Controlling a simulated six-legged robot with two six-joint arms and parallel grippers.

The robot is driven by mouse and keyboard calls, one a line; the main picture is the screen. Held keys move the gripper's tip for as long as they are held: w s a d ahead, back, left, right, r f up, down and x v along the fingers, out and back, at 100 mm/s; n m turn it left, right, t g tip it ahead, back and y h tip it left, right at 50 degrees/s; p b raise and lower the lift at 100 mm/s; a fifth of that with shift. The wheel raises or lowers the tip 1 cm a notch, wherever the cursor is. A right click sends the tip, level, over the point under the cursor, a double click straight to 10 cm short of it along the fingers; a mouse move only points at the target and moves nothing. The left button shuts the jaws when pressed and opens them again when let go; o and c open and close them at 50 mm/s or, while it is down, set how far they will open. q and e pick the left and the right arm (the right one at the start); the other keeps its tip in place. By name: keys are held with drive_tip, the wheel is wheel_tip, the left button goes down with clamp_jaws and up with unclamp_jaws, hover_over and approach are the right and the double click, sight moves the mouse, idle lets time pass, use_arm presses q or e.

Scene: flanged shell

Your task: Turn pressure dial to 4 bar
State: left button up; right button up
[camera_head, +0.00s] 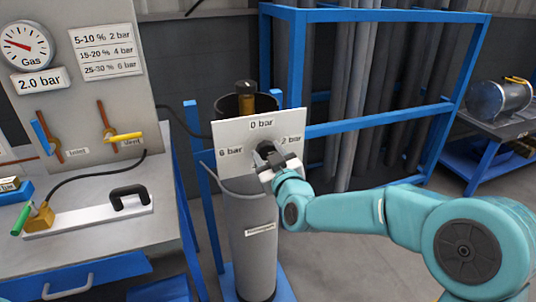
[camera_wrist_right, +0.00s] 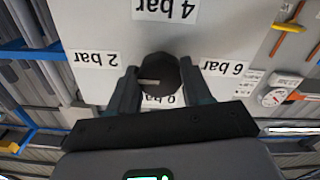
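The pressure dial is a black round knob (camera_wrist_right: 160,73) on a white square plate (camera_head: 232,132). Labels for 0, 2, 4 and 6 bar surround it; the wrist view shows them upside down. A pale mark on the knob points roughly toward the 2 bar label (camera_wrist_right: 97,58). The 4 bar label (camera_wrist_right: 167,10) is opposite the 0 bar label, which is partly hidden. My right gripper (camera_wrist_right: 160,82) has one finger on each side of the knob, with no clear gap. In the head view it (camera_head: 278,164) covers part of the knob. My left gripper is out of view.
A gas gauge (camera_head: 25,45) and a 2.0 bar readout (camera_head: 38,81) are on the panel at left. A workbench (camera_head: 110,235) stands below it. The plate is above a grey cylinder (camera_head: 254,245). A blue rack (camera_head: 385,118) with pipes stands behind.

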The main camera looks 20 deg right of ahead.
drive_tip(key=shift+c, duration=0.4)
drive_tip(key=shift+f+m+b, duration=0.15)
drive_tip(key=shift+m+b, duration=0.15)
drive_tip(key=shift+b, duration=0.25)
drive_tip(key=m+b, duration=1.1)
drive_tip(key=m, duration=0.1)
drive_tip(key=shift+a, duration=0.1)
drive_tip(key=m+b, duration=0.2)
drive_tip(key=m, duration=0.3)
drive_tip(key=shift+b, duration=0.4)
drive_tip(key=shift+r, duration=0.2)
